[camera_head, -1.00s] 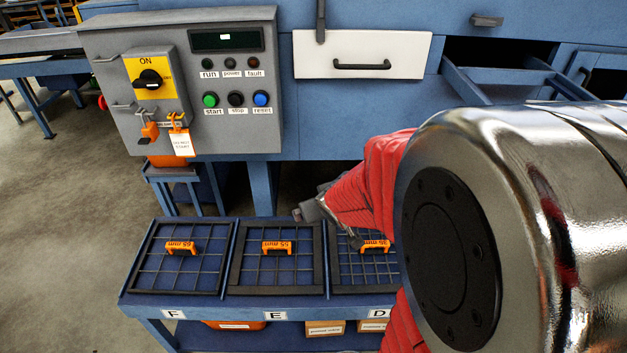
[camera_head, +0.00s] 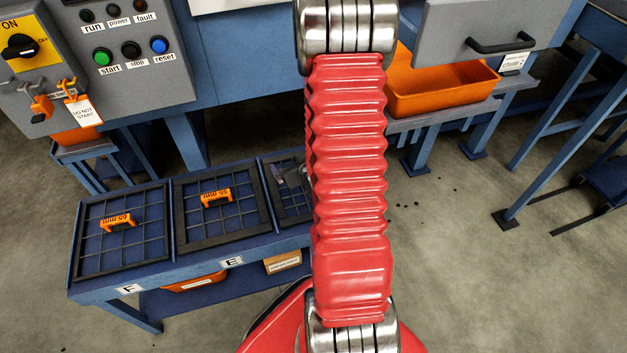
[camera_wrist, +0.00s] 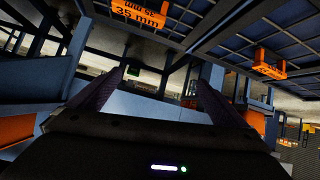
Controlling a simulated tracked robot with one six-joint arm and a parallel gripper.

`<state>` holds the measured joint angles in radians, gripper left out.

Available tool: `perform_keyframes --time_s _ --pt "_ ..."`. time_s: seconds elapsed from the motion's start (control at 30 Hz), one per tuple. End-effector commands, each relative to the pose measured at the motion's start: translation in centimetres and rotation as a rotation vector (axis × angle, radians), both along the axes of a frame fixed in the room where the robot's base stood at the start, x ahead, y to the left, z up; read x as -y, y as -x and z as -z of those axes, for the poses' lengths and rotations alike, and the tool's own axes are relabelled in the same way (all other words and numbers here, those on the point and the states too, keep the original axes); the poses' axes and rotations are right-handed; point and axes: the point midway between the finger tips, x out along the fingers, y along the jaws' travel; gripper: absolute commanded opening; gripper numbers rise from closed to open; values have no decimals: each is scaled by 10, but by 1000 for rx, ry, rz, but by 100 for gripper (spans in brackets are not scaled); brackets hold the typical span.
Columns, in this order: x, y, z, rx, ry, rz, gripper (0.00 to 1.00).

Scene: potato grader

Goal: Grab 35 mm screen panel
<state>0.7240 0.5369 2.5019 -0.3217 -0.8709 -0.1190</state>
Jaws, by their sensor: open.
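The 35 mm screen panel (camera_head: 292,203) lies on the blue rack at the right end of a row of panels. In the head view my red arm hides its right part and its orange handle. In the wrist view the orange handle labelled 35 mm (camera_wrist: 140,13) shows at the top, above and apart from my fingers. My gripper (camera_wrist: 160,80) is open, with nothing between its fingers. In the head view only a grey bit of it shows over the 35 mm panel, beside my arm.
The 55 mm panel (camera_head: 179,219) and 65 mm panel (camera_head: 79,238) lie to the left on the rack (camera_head: 215,253). A second orange handle (camera_wrist: 268,63) is at the right in the wrist view. An orange bin (camera_head: 440,97) and the control box (camera_head: 165,85) stand behind.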

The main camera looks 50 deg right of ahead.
Motion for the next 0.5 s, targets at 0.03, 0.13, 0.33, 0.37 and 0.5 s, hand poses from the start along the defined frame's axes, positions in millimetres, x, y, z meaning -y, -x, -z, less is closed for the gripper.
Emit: perform_keyframes --time_s 0.03,0.13,0.33,0.37,0.5 --pt "4 6 11 8 -6 11 97" --pt "10 15 24 40 -9 26 97" --pt "20 36 50 104 -18 61 97" --pt "21 40 54 114 -19 68 97" --pt "25 56 70 165 -27 98 97"
